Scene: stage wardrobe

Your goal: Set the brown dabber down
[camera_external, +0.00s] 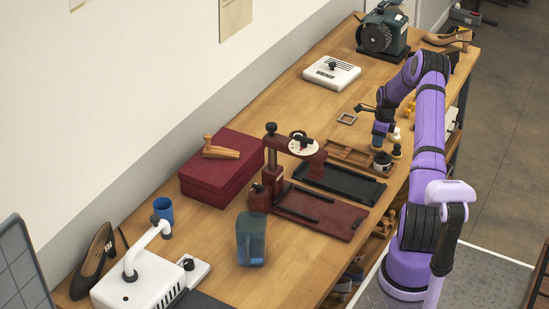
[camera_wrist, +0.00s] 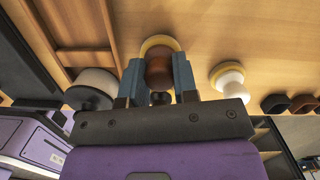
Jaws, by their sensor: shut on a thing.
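The brown dabber (camera_wrist: 158,66) has a rounded brown body and a yellow rim that shows past it. My gripper (camera_wrist: 158,78) is shut on it, with one blue fingertip on each side. In the external view my gripper (camera_external: 380,142) is low over the right part of the wooden bench, and the brown dabber cannot be made out there. I cannot tell whether the dabber touches the bench top. A white dabber (camera_wrist: 229,80) with a yellow rim stands apart, to the right in the wrist view.
A round black-and-white pot (camera_wrist: 92,88) is left of my gripper in the wrist view; a pot (camera_external: 382,163) shows below my gripper outside. A wooden tray (camera_external: 349,153) and a black tray (camera_external: 341,181) lie nearby. Bare bench shows behind the dabber.

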